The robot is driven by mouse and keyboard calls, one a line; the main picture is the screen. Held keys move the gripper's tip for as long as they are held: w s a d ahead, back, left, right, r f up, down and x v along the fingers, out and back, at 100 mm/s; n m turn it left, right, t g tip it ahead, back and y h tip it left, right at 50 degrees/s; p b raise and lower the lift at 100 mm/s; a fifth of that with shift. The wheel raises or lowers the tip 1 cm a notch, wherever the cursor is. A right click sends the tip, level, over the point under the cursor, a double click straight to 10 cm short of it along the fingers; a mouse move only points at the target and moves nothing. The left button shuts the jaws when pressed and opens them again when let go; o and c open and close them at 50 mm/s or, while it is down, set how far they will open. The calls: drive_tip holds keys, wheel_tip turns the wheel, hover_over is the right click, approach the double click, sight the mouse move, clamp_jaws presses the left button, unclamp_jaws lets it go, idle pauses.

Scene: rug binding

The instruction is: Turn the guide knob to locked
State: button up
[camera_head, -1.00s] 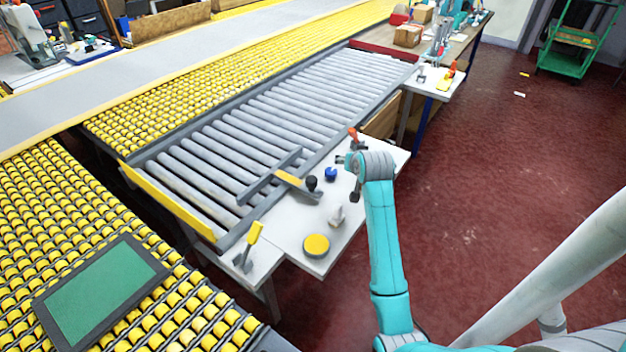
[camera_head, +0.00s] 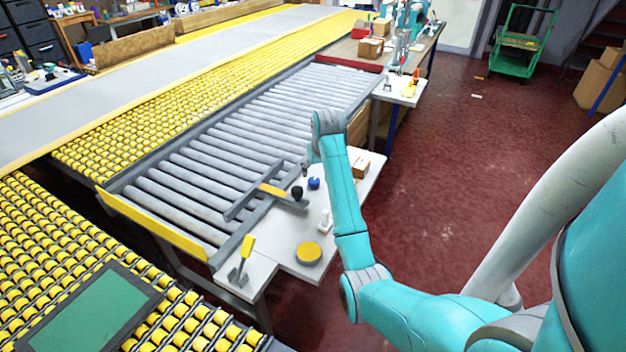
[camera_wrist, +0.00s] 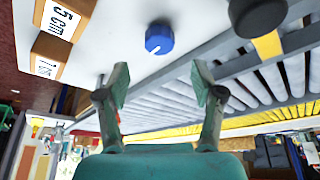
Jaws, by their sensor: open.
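A blue round knob (camera_head: 313,183) with a white pointer mark is on the white side table (camera_head: 285,235). It also shows in the wrist view (camera_wrist: 159,38), beyond the fingertips and between their lines. A black round knob (camera_head: 297,192) stands at the end of the grey guide bar with a yellow strip (camera_head: 272,190). It shows large at the top right of the wrist view (camera_wrist: 258,14). Which knob is the guide knob is not labelled. My gripper (camera_wrist: 158,88) is open and empty, apart from both knobs. In the head view its fingers are hard to make out.
A yellow-topped disc (camera_head: 308,253) and a yellow-handled clamp (camera_head: 242,258) are at the table's near end. Grey rollers (camera_head: 190,175) lie left; red floor (camera_head: 450,190) is clear right.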

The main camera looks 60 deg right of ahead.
sight(314, 180)
drive_tip(key=x, duration=0.7)
drive_tip(key=c, duration=1.1)
